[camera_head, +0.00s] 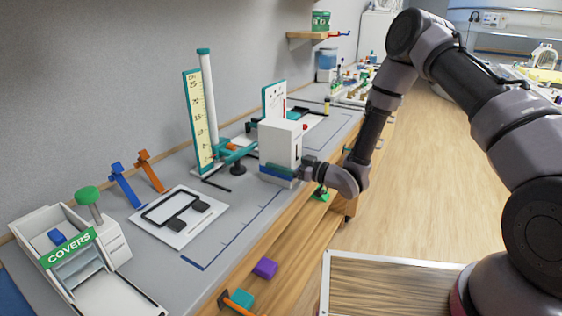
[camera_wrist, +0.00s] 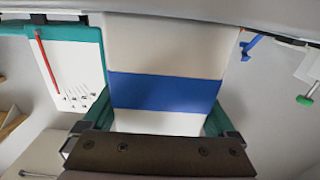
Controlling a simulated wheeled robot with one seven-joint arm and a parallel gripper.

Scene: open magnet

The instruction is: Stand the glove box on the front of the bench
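The glove box (camera_head: 280,142) is a white box with a blue band; it stands upright at the bench's front edge in the head view. In the wrist view the glove box (camera_wrist: 165,92) fills the middle, its blue band across it. My gripper (camera_head: 283,171) reaches it low from the right. In the wrist view the teal fingers of my gripper (camera_wrist: 158,122) lie against both sides of the box, with no clear gap. The bench (camera_head: 225,235) is grey-topped; I cannot tell whether the box's underside touches it.
A white board with a black frame (camera_head: 178,215) lies left of the box. A measuring stand (camera_head: 200,120) and a white panel (camera_head: 273,102) stand behind. A COVERS bin (camera_head: 68,250) is at the left. Purple (camera_head: 265,268) and teal (camera_head: 242,298) blocks are near the bench front.

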